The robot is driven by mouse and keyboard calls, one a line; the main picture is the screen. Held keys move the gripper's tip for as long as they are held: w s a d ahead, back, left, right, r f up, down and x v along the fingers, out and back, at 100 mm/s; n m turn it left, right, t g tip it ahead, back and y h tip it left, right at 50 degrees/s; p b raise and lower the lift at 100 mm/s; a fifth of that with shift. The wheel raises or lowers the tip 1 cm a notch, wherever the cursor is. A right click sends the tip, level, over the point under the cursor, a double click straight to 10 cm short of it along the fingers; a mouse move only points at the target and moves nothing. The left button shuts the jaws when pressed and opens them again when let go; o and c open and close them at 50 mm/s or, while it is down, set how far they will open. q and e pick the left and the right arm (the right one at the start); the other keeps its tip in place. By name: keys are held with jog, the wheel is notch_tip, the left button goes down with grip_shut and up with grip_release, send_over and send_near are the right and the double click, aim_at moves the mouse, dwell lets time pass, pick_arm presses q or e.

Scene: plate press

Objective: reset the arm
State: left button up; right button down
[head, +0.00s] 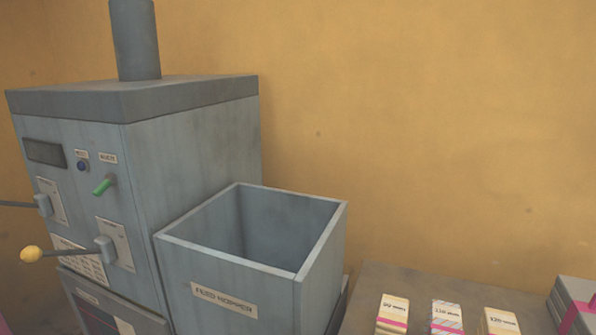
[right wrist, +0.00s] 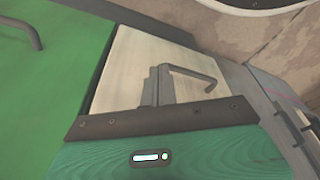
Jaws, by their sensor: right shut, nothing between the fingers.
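Neither of my grippers shows in the head view. In the right wrist view, my right gripper (right wrist: 157,88) shows as two short grey fingers close together, shut and empty. Behind them is a pale panel with a dark bent handle (right wrist: 196,76); I cannot tell whether the fingers touch it. In the head view, a grey press machine (head: 190,150) stands at the left. On its front is a lever with a yellow knob (head: 31,254), sticking out to the left. A second lever (head: 42,205) sits higher, its end cut off by the picture edge.
A grey open feed hopper (head: 210,297) stands right of the machine and looks empty inside. A table (head: 375,283) at the lower right holds several labelled packs, one of them a pack (head: 447,317). A grey and pink box (head: 574,300) is at the right edge. A green surface (right wrist: 45,75) fills the wrist view's left.

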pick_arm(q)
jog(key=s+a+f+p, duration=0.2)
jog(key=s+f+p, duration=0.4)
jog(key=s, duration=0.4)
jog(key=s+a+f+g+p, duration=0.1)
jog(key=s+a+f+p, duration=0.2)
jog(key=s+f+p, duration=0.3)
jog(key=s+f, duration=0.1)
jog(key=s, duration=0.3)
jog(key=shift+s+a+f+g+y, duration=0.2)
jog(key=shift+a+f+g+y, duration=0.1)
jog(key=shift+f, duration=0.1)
pick_arm(e)
jog(key=s+d+f, duration=0.2)
jog(key=s+f, duration=0.5)
jog(key=s, duration=0.3)
jog(key=s+d+f+g, duration=0.1)
jog(key=s+d+f, duration=0.2)
jog(key=s+f, duration=0.3)
jog(key=s, duration=0.4)
jog(key=shift+s+d+f+g+h, duration=0.2)
jog(key=shift+d+f+g+h, duration=0.1)
jog(key=shift+f, duration=0.1)
